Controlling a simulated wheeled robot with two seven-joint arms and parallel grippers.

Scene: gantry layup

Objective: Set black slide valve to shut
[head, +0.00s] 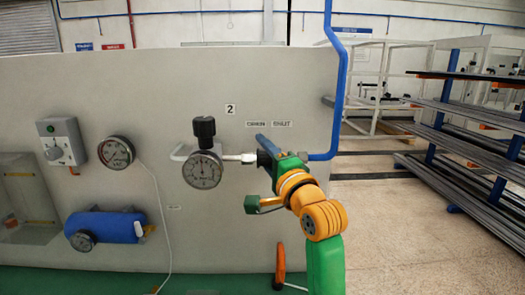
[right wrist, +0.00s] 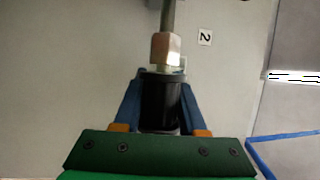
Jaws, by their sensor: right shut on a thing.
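The black slide valve (head: 263,159) sits on the pipe line on the grey panel, right of a round gauge, and is partly hidden by my gripper in the head view. In the right wrist view the black sleeve (right wrist: 160,103) stands between my two blue fingers, with a metal nut (right wrist: 166,48) and pipe beyond it. My right gripper (head: 266,150) is shut on the black sleeve. Two small labels (head: 269,124) are above the valve; their lettering is too blurred to read surely. My left gripper is not in view.
A gauge (head: 203,170) with a black knob (head: 204,128) is just left of the valve. A blue pipe (head: 340,90) runs down close on the right. A blue cylinder (head: 105,227) and another gauge (head: 116,152) are farther left. Racks (head: 460,130) stand beyond open floor at right.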

